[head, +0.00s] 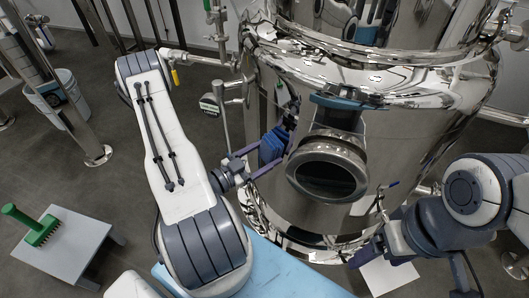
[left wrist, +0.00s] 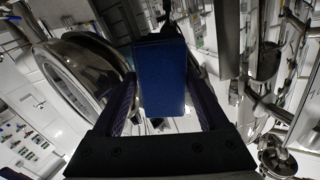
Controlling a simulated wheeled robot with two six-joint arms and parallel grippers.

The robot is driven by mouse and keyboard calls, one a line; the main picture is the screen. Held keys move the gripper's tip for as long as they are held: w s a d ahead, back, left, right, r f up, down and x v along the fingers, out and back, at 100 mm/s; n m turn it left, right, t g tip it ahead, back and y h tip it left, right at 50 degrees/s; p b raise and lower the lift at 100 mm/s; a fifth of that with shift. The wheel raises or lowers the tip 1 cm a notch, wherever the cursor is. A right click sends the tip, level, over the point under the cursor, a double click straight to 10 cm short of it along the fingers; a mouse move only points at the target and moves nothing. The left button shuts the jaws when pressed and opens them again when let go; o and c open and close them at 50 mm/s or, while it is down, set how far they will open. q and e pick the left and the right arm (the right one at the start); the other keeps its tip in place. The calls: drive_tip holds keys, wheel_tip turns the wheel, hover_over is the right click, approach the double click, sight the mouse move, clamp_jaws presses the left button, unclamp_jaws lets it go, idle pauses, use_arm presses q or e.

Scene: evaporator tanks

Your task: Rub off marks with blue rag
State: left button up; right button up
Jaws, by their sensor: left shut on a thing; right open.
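The blue rag (head: 271,146) is a dark blue block-like piece held by my left gripper (head: 262,158) against or close to the shiny tank wall, left of the round port. In the left wrist view the blue rag (left wrist: 165,78) sits between the two fingers of my left gripper (left wrist: 165,95). The steel tank (head: 412,125) fills the middle of the head view. I cannot make out any marks on it; the rag and gripper hide part of the wall. My right gripper (head: 368,254) is open and empty, low at the right of the tank.
A round port (head: 328,172) with a dark window sticks out of the tank beside the rag. A light blue surface (head: 285,275) lies below. A small table (head: 62,250) with a green brush (head: 36,230) stands at left. A white bucket (head: 57,95) is behind it.

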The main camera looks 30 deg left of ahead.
use_arm(q)
drive_tip(key=shift+p+v, duration=0.4)
drive_tip(key=shift+v, duration=2.6)
drive_tip(key=v, duration=0.3)
drive_tip(key=shift+p, duration=0.3)
